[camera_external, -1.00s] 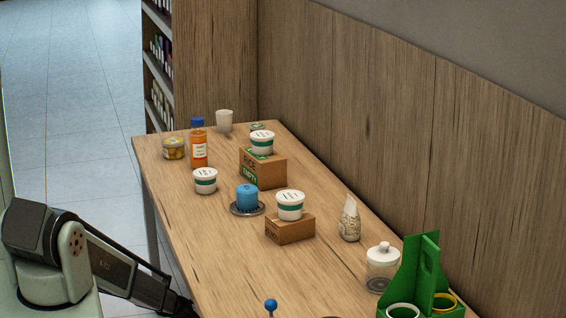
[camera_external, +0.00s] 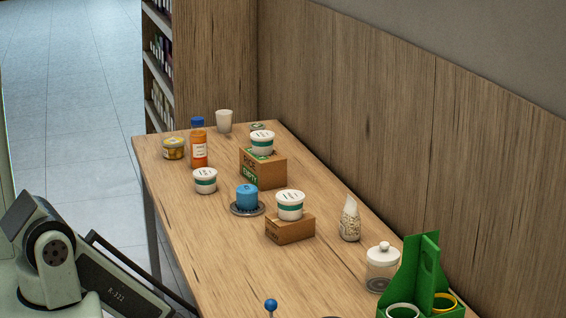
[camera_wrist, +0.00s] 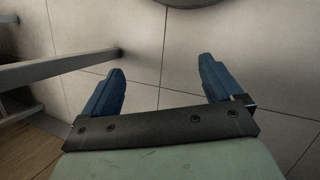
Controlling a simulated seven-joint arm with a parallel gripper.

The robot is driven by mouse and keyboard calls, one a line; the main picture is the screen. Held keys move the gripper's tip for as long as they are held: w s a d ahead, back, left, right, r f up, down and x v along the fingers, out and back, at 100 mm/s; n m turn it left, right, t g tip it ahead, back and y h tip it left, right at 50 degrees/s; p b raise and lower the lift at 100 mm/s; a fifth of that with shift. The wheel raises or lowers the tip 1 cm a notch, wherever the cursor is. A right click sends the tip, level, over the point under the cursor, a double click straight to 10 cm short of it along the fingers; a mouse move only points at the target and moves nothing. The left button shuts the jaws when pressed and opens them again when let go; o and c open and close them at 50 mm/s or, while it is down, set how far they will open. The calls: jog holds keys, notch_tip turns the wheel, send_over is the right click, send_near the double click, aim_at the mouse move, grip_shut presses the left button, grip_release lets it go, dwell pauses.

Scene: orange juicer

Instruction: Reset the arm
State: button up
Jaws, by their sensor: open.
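My gripper (camera_wrist: 160,85) shows in the wrist view with its two blue fingers wide apart and nothing between them. It hangs over the tiled floor, off the table, with a table leg (camera_wrist: 60,72) to the left. In the external view only links of my arm show at the lower left, beside the table's left edge; the gripper itself is out of that picture.
The wooden table (camera_external: 190,225) holds an orange bottle (camera_external: 199,150), white tubs such as one (camera_external: 205,180) on the tabletop, cardboard boxes (camera_external: 290,229), a blue item (camera_external: 247,196) on a dark disc, a glass jar (camera_external: 382,268) and a green carrier (camera_external: 424,270). The near left tabletop is clear.

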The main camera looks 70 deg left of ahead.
jog(key=s+d+r+m+g+y, duration=0.2)
jog(key=s+d+r, duration=0.3)
jog(key=s, duration=0.6)
notch_tip(320, 180, up, 3)
jog(key=shift+d+f+m+g+y, duration=0.2)
jog(key=shift+m+g+y, duration=0.1)
jog(key=shift+g+y, duration=0.45)
